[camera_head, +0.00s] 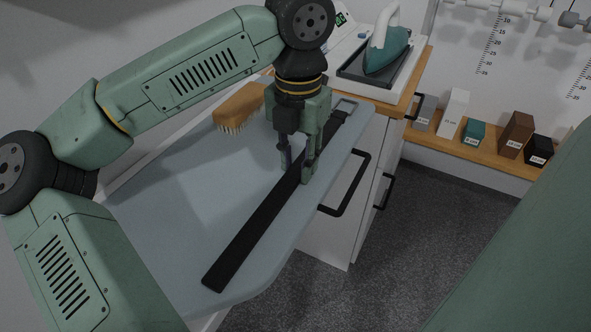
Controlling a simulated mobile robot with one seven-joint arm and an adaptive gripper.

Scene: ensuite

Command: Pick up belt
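The black belt (256,234) lies stretched out on the light blue ironing board. Its silver buckle (346,104) is at the far end, near the board's back right edge. My gripper (296,172) points down over the upper half of the belt. Its two fingers are apart, one on each side of the strap as seen here. The fingertips are close to the board's surface; I cannot tell if they touch it. The belt shows no lift off the board.
The ironing board (180,215) is otherwise clear at the front left. A wooden brush (240,106) lies at its back. A green iron (386,48) stands on a tray behind. A black handle (350,190) juts from the white cabinet. Small boxes (474,134) line a shelf at right.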

